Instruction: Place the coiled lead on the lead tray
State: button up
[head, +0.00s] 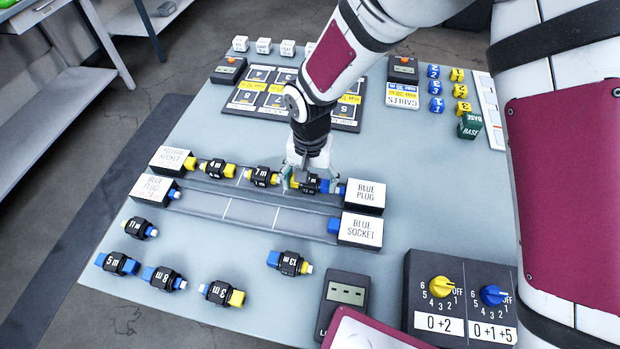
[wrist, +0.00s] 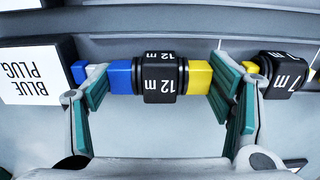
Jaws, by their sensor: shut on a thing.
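My gripper (wrist: 160,95) is shut on the black 12 m lead (wrist: 163,78), with one finger at its blue end and one at its yellow end. In the head view this lead (head: 307,182) is at the right end of the far grey tray (head: 228,183), beside the BLUE PLUG block (head: 367,196). A white tip shows close to that block's blue peg (wrist: 79,71); I cannot tell whether they touch. The 7 m lead (head: 262,176) and 4 m lead (head: 215,168) lie in the same row. My fingers partly hide the held lead.
The near grey tray (head: 255,213) is empty between a BLUE PLUG block (head: 153,190) and the BLUE SOCKET block (head: 361,229). Several loose leads, including the 13 m lead (head: 290,262), lie in front. A dial box (head: 460,295) stands front right.

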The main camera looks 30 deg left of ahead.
aim_at(310, 180)
jog(key=o, duration=1.2)
jog(key=shift+f, duration=0.15)
notch_tip(310, 180, up, 12)
jog(key=shift+r, duration=0.2)
